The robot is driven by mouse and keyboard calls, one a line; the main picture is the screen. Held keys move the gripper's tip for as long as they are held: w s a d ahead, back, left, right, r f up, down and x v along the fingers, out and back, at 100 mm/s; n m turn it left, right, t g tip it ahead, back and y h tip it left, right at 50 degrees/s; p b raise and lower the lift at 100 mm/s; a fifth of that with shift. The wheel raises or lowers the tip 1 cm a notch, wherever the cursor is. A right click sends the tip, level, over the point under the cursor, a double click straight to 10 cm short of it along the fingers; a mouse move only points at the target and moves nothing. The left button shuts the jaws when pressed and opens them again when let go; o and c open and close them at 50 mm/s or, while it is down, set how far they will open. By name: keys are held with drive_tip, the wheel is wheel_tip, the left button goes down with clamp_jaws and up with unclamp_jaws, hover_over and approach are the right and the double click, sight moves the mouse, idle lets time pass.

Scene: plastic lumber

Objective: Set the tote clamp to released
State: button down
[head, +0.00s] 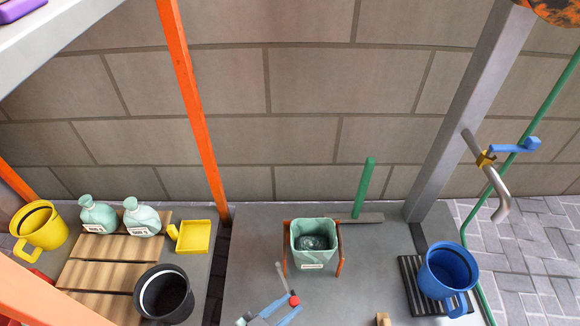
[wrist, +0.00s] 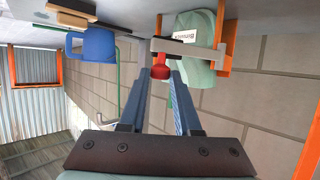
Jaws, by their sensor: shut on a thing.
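The pale green tote (head: 315,243) stands upright between orange brackets on the grey bench, with a white label on its front. The tote clamp has a grey arm (head: 281,270) in front of the tote, ending in a red knob (head: 294,300). My gripper (head: 283,308) comes in from below with blue fingers. In the wrist view the tote (wrist: 195,62) appears upside down, with the grey clamp arm (wrist: 200,50) across it. There my gripper (wrist: 161,78) is shut on the red knob (wrist: 160,71). The fingers partly hide the clamp's lower part.
A blue mug (head: 448,270) stands on a black slatted mat at right. A grey post with a tap (head: 485,160) rises behind it. Left are a black pot (head: 164,294), a yellow tray (head: 194,236), two bottles and a yellow mug. A small wooden block (head: 383,319) lies at the front.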

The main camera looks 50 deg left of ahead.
drive_tip(key=shift+s+a+f, duration=0.1)
drive_tip(key=shift+a, duration=0.05)
drive_tip(key=c, duration=0.9)
unclamp_jaws()
drive_tip(key=shift+s+r+p, duration=0.3)
drive_tip(key=shift+s+p, duration=0.05)
drive_tip(key=shift+s, duration=0.05)
drive_tip(key=p+v, duration=0.5)
drive_tip(key=v, duration=0.7)
drive_tip(key=shift+f, duration=0.1)
